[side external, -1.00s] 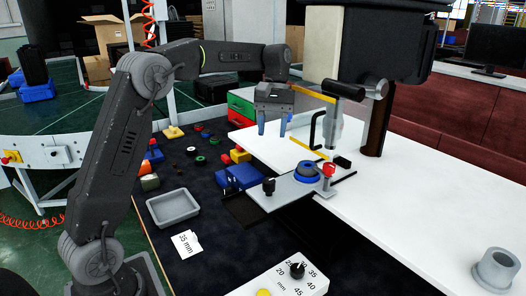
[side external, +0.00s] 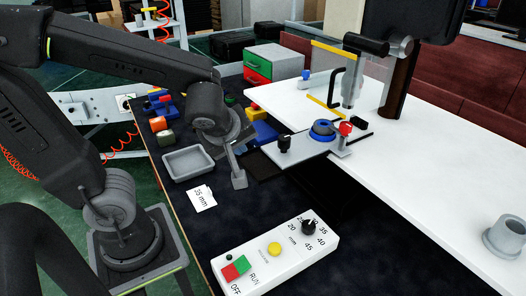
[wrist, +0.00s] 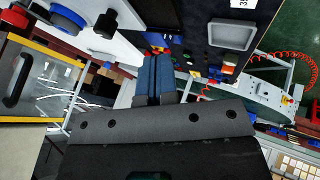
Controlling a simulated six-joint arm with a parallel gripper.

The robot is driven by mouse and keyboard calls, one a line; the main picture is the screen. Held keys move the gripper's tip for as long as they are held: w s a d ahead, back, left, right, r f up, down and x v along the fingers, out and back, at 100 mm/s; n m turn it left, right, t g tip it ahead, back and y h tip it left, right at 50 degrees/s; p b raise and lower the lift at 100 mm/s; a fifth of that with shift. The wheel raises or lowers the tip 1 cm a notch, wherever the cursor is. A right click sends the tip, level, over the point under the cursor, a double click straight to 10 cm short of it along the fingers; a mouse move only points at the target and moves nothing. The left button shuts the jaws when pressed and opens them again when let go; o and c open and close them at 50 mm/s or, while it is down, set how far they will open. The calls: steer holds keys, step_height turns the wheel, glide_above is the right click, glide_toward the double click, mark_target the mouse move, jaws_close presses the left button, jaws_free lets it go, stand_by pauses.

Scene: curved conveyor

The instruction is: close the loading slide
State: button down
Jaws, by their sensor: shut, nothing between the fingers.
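The loading slide is a light grey plate (side external: 301,149) lying across the front edge of the white table, with a black knob (side external: 284,143) upright on its near end. A blue ring (side external: 322,130) lies on the plate, beside a red-topped post (side external: 345,129). A dark strip (side external: 262,165) shows beyond the knob end. My gripper's blue fingers (wrist: 155,62) are shut and empty in the wrist view, where the black knob (wrist: 106,24) and blue ring (wrist: 64,18) show at upper left. In the side view my wrist is left of the knob, apart from it; the fingers are not clearly seen there.
A grey tray (side external: 187,163) and a "35 mm" card (side external: 201,198) lie on the dark mat left of my wrist. A control box (side external: 275,255) with a dial sits in front. A yellow-edged frame (side external: 330,108) with a black handle stands behind the plate. Coloured parts lie at the back left.

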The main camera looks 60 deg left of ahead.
mark_target(294, 144)
steer(key=x, duration=0.9)
steer(key=w, duration=0.3)
steer(key=shift+w+a+f, duration=0.1)
steer(key=shift+f, duration=0.05)
steer(key=shift+w, duration=0.5)
steer(key=w, duration=0.9)
steer(key=shift+w, duration=0.15)
